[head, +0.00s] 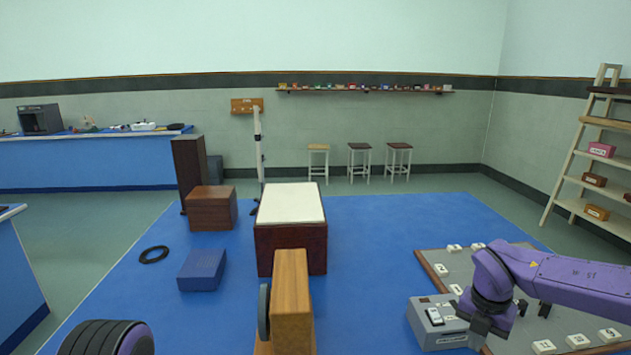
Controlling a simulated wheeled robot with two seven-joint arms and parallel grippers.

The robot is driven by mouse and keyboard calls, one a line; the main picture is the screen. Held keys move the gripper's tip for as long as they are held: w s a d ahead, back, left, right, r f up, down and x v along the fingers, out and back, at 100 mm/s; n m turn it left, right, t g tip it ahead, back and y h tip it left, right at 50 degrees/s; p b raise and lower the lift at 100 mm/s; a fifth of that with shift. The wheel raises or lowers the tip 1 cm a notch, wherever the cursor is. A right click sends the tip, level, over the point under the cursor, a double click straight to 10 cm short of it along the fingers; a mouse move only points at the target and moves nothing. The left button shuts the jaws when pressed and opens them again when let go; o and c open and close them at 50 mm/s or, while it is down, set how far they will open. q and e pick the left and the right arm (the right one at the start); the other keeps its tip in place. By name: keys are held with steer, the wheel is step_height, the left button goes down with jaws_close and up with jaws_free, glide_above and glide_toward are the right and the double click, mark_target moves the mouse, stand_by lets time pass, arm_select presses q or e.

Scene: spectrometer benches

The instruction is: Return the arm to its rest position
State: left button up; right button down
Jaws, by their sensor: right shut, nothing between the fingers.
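My right arm, purple with black joints, comes in from the right edge. Its black gripper (484,335) points down at the lower right and is shut with nothing in it. It overlaps the right side of a grey box (428,331) with a white rocker switch (434,316) on top. I cannot tell whether it touches the box. Part of my left arm, a black and purple rounded link, shows at the bottom left. My left gripper is out of view.
A grey board (440,266) with white labelled blocks lies under my right arm. A wooden block (291,290) stands at bottom centre, before a white-topped brown box (291,203). A blue block (202,270) and black ring (154,254) lie left. Blue floor (375,250) between is clear.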

steer(key=s+a+f+n+t+h, duration=0.1)
steer(key=s+f+n+t+h, duration=0.25)
steer(key=f+n, duration=0.75)
steer(key=s+f+n+t+h, duration=0.2)
steer(key=s+f+n, duration=0.2)
steer(key=f+n, duration=0.75)
steer(key=s+a+f+n+g+y, duration=0.1)
steer(key=s+f+n, duration=0.2)
steer(key=s+n, duration=0.4)
steer(key=s+f+n+g+y+b, duration=0.1)
steer(key=s+f+n, duration=0.3)
steer(key=s, duration=1.2)
steer(key=n+g+y, duration=0.1)
steer(key=n, duration=0.3)
steer(key=shift+a+f, duration=0.15)
steer(key=shift+a, duration=0.2)
steer(key=shift+s, duration=0.1)
